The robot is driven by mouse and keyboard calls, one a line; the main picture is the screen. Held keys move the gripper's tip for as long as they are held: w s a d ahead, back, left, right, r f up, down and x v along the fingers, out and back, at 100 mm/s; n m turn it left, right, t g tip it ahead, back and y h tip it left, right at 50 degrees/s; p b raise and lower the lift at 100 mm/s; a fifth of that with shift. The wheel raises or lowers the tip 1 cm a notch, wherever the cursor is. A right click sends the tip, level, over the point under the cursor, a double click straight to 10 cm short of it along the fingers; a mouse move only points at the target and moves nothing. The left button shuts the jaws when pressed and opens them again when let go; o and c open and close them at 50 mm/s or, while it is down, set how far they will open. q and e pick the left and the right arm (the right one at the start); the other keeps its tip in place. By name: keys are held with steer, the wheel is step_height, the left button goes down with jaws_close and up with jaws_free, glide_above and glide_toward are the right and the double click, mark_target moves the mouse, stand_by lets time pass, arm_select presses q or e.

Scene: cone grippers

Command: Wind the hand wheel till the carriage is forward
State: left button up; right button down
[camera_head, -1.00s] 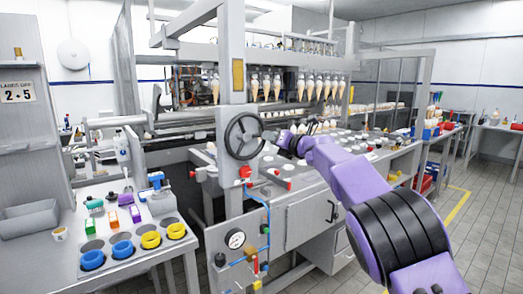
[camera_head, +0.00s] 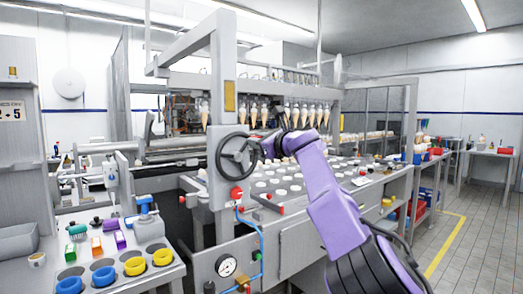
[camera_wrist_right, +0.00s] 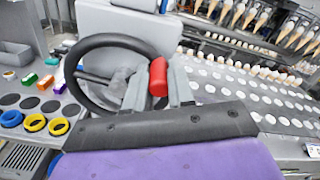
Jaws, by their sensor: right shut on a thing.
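The black hand wheel (camera_head: 238,156) is mounted on the grey upright post of the machine, left of centre in the head view. In the right wrist view, its dark rim (camera_wrist_right: 72,60) shows at the left. My right gripper (camera_head: 264,147) is at the wheel's right side. In the right wrist view, my right gripper (camera_wrist_right: 157,80) has its fingers on either side of the wheel's red handle (camera_wrist_right: 158,72), shut on it. I cannot tell which machine part is the carriage. My left gripper is not in view.
A row of cones (camera_head: 300,113) hangs behind the wheel, above a plate with white round spots (camera_head: 285,185). A red knob (camera_head: 236,193) and a pressure gauge (camera_head: 226,265) are below the wheel. A bench at left holds yellow rings (camera_head: 135,266), blue rings (camera_head: 104,276) and coloured blocks.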

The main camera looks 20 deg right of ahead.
steer(key=shift+s+a+r+n+b, duration=0.2)
steer(key=shift+a+r+n+b, duration=0.25)
steer(key=shift+n, duration=0.55)
steer(key=shift+s+a+r+n+b, duration=0.2)
steer(key=shift+a+r+n, duration=0.25)
steer(key=shift+n, duration=0.55)
steer(key=shift+a+f, duration=0.1)
steer(key=c, duration=1)
jaws_free()
steer(key=shift+o, duration=0.2)
steer(key=shift+a, duration=0.15)
